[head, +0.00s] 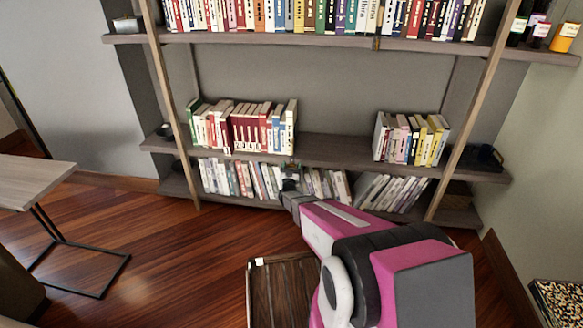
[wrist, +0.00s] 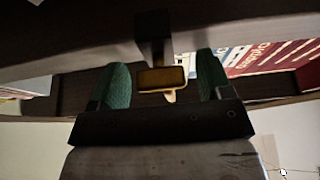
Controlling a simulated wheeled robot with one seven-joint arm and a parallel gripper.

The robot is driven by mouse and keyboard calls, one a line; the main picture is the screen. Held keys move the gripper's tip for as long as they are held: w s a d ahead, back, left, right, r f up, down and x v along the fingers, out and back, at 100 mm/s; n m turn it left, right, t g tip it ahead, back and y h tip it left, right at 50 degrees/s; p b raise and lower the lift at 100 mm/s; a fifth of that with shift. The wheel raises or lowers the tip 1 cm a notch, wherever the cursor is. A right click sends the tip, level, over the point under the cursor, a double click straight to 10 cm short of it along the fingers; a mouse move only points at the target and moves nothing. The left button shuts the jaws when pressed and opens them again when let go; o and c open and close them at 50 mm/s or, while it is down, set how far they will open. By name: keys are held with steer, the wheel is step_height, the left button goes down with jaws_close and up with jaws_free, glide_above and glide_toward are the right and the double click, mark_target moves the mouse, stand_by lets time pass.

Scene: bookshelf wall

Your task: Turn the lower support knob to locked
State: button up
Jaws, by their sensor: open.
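In the wrist view, a small dark block with a brass-coloured face (wrist: 162,79) and a pale tab lies between the two green fingers of my gripper (wrist: 163,68). It looks like the lower support knob. The fingers are apart, one on each side of it, with visible gaps; I see no contact. In the head view, my gripper (head: 290,168) is at the front edge of the middle shelf (head: 335,150), right of the red books. The knob is hard to make out there, and its locked or unlocked setting cannot be told.
Red and white books (head: 245,128) stand left of my gripper, and more books (head: 410,138) stand to the right. Lower books (head: 325,185) sit under the shelf. A small brass piece (head: 376,43) is on the upper shelf edge. A side table (head: 35,180) stands at left.

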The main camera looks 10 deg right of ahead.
steer(key=c, duration=0.9)
steer(key=shift+m+g+h, duration=0.5)
steer(key=shift+m+h, duration=0.6)
steer(key=shift+m, duration=1.2)
steer(key=o, duration=0.9)
steer(key=v, duration=1)
steer(key=shift+s, duration=0.3)
steer(key=shift+a+f, duration=0.15)
